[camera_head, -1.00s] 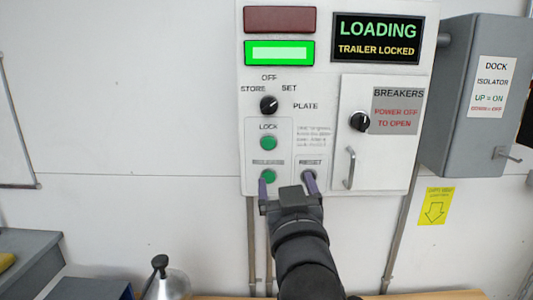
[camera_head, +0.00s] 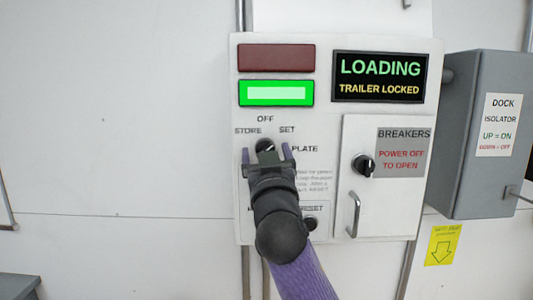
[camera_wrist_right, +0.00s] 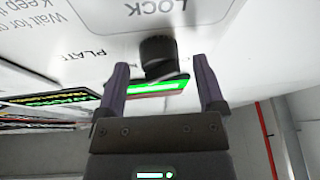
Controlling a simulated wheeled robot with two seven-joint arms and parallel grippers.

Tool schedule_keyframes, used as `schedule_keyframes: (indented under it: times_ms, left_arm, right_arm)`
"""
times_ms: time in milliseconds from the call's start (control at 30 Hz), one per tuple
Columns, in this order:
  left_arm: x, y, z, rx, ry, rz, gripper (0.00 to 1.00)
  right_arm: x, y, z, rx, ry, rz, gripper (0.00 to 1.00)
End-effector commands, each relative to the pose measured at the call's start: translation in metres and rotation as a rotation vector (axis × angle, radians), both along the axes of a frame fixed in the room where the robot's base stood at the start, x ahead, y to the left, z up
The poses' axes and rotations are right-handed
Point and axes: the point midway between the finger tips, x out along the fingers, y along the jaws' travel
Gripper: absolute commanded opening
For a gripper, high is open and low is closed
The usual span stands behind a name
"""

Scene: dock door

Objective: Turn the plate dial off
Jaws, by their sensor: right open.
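The plate dial (camera_head: 265,145) is a black round knob on the white control panel, with OFF, STORE, SET and PLATE printed around it. My right gripper (camera_head: 266,154) is in front of it, open, with one purple finger on each side of the knob. In the right wrist view the dark knob (camera_wrist_right: 157,55) stands between the open fingers of my right gripper (camera_wrist_right: 160,78), with a gap to each finger. I cannot tell whether the fingertips reach past the knob's face. The dial's pointer direction is not clear. My left gripper is not in view.
The panel has a green lit lamp (camera_head: 276,93), a dark red lamp (camera_head: 276,58) and a LOADING screen (camera_head: 380,77). The breaker door (camera_head: 385,205) has its own black knob (camera_head: 364,165) and handle. A grey isolator box (camera_head: 470,135) stands at the right. My wrist hides the lock buttons.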

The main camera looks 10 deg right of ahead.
Motion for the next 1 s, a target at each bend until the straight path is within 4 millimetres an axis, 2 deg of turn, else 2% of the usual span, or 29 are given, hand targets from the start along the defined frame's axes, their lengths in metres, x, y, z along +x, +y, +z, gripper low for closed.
schedule_keyframes:
  times_ms: [200, 600, 633, 833, 1000]
  left_arm:
    - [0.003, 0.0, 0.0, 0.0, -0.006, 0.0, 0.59]
    - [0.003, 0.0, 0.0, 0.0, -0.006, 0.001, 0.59]
    - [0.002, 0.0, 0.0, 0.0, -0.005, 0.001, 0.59]
    - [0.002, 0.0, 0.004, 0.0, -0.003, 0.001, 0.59]
    - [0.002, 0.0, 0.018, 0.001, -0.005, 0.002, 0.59]
  right_arm:
    - [0.0, 0.0, 0.0, 0.0, 0.0, 0.0, 0.88]
    - [0.0, 0.0, 0.0, 0.0, 0.001, 0.0, 0.04]
    - [0.0, 0.0, 0.0, 0.0, 0.001, 0.0, 0.0]
    - [0.0, 0.0, 0.001, -0.013, 0.004, 0.001, 0.0]
    - [0.0, -0.001, 0.004, -0.076, 0.017, -0.002, 0.0]
